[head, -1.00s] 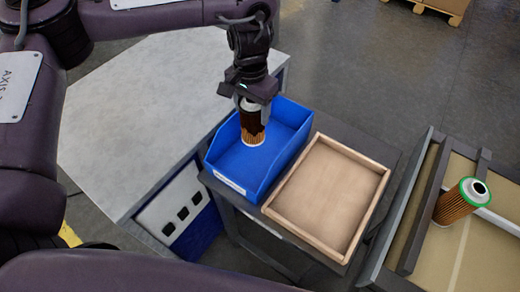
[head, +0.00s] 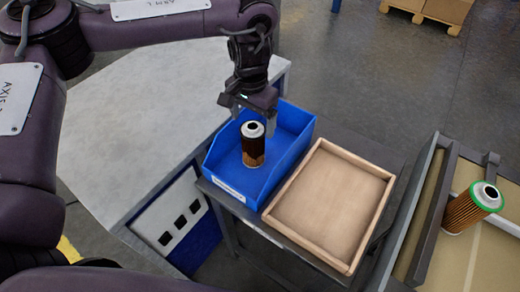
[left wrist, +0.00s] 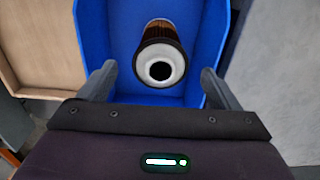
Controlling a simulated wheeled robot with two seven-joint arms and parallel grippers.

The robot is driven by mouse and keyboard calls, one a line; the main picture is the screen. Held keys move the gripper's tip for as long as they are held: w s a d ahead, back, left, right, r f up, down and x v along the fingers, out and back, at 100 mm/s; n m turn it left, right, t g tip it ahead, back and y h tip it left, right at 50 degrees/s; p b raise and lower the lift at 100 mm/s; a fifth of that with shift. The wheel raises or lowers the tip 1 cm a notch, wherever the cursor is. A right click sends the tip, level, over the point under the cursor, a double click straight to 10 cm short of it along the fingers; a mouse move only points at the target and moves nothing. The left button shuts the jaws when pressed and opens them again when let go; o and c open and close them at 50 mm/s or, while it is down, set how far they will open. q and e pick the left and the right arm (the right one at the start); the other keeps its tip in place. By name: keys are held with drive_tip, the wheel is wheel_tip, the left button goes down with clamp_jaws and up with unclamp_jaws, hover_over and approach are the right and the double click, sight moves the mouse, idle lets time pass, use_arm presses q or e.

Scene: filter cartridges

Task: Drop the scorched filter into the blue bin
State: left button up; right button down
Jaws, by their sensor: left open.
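The scorched filter (head: 253,146) has a white cap with a dark hole and a dark, burnt-looking upper side over brown pleats. It stands upright inside the blue bin (head: 225,172). My left gripper (head: 254,104) is open above the bin, behind and above the filter, not touching it as far as I can tell. In the left wrist view, the filter (left wrist: 161,60) is between and beyond the two spread fingers (left wrist: 160,88), with the blue bin (left wrist: 207,30) around it. My right gripper is not in view.
An empty wooden tray (head: 330,205) stands right of the bin on the dark stand. A green-capped filter (head: 470,207) lies tilted on the conveyor (head: 425,225) at the right. A grey worktop (head: 130,120) is at the left.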

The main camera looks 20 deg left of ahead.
use_arm(q)
wheel_tip(320, 180, up, 8)
drive_tip(key=shift+p, duration=0.4)
drive_tip(key=shift+f, duration=0.1)
